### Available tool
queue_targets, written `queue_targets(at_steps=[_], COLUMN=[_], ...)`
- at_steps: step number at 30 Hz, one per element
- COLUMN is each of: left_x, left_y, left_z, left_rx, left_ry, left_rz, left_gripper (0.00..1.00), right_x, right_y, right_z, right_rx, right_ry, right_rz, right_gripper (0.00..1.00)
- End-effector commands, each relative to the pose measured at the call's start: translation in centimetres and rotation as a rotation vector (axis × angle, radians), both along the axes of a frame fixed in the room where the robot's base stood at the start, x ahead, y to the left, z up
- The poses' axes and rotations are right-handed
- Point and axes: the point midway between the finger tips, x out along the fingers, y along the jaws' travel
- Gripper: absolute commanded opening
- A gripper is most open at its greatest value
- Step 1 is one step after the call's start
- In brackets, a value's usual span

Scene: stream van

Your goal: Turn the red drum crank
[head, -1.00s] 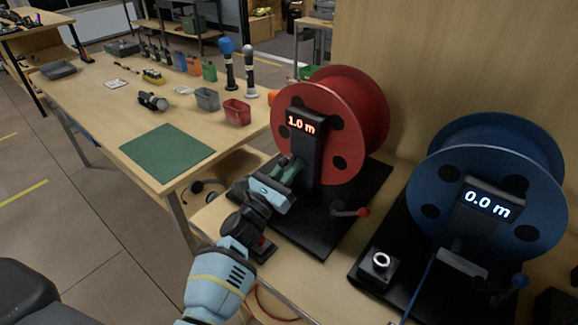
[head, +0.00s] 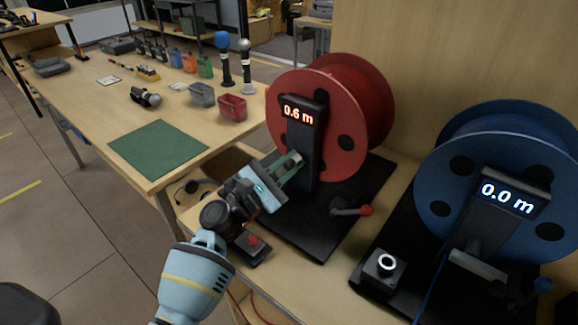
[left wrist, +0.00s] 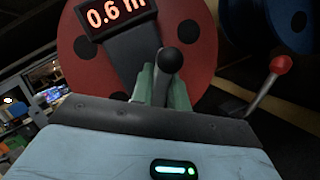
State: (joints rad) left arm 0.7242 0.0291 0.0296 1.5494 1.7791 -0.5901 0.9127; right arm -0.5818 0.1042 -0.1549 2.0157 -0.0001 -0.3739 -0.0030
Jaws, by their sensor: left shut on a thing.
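The red drum (head: 345,145) stands upright on a black base plate, behind a black post (head: 302,150) whose display reads 0.6 m. My left gripper (head: 291,169) is at the front of this post, its green fingers shut on the red drum crank. In the left wrist view, the crank's dark round knob (left wrist: 169,60) shows between the fingers; the rest of the crank is mostly hidden. A lever with a red knob (head: 366,210) sticks out at the right of the base, apart from the gripper. My right gripper is not in view.
A blue drum (head: 470,190) with a 0.0 m display stands to the right. A small box with a lit ring (head: 386,262) is before it. A red-button box (head: 253,246) sits beside my left wrist. The left table holds a green mat (head: 158,149) and bins.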

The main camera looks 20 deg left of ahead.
Motion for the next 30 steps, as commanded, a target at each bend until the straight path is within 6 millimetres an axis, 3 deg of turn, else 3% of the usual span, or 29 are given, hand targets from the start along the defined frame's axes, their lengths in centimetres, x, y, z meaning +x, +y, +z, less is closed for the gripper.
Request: queue_targets(at_steps=[15, 30], left_x=[-0.3, -0.3], left_y=[-0.7, -0.9], left_z=[-1.1, -1.7], left_rx=[0.462, 0.813], left_ry=[-0.165, -0.293], left_rz=[-0.002, -0.002], left_gripper=[0.00, 0.00], right_x=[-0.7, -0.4], right_y=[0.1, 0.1], right_z=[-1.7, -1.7], right_rx=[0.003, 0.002], right_ry=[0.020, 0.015], right_rz=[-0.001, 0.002], right_gripper=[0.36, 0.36])
